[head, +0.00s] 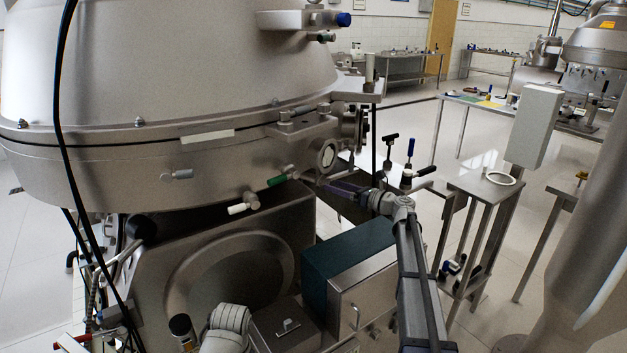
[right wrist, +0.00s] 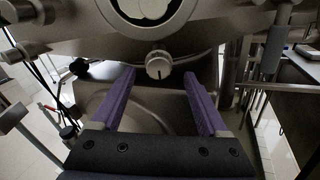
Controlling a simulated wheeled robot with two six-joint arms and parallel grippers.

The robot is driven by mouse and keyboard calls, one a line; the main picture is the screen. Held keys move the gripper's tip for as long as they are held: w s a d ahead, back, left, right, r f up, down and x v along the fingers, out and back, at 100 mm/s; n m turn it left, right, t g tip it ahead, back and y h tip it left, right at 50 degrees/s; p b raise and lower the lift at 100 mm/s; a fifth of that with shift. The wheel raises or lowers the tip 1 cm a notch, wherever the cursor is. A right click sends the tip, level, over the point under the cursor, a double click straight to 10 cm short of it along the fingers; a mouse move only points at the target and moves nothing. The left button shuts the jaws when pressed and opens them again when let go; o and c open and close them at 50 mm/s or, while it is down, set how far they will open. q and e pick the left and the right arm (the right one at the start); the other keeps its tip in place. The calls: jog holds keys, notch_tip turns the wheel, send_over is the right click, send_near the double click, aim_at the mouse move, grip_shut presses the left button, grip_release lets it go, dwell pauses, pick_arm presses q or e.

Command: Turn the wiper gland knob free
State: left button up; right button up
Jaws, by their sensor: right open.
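A pale round knob (right wrist: 158,64) with a dark mark on its face sits under the machine's rim in the right wrist view. I take it for the wiper gland knob. It is just beyond and between the fingertips of my right gripper (right wrist: 160,78), which is open with nothing between its purple fingers. In the head view my right gripper (head: 338,187) is at the separator's right side, below the round port (head: 327,155). I cannot clearly pick out that knob there. My left gripper is not in view.
The separator bowl housing (head: 170,70) fills the upper left. A green-ended handle (head: 279,180) and a white-ended handle (head: 240,208) stick out below its rim. Small steel tables (head: 485,185) stand right.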

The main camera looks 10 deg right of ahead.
aim_at(318, 180)
jog(key=shift+x, duration=3.9)
jog(key=shift+s, duration=0.1)
grip_shut()
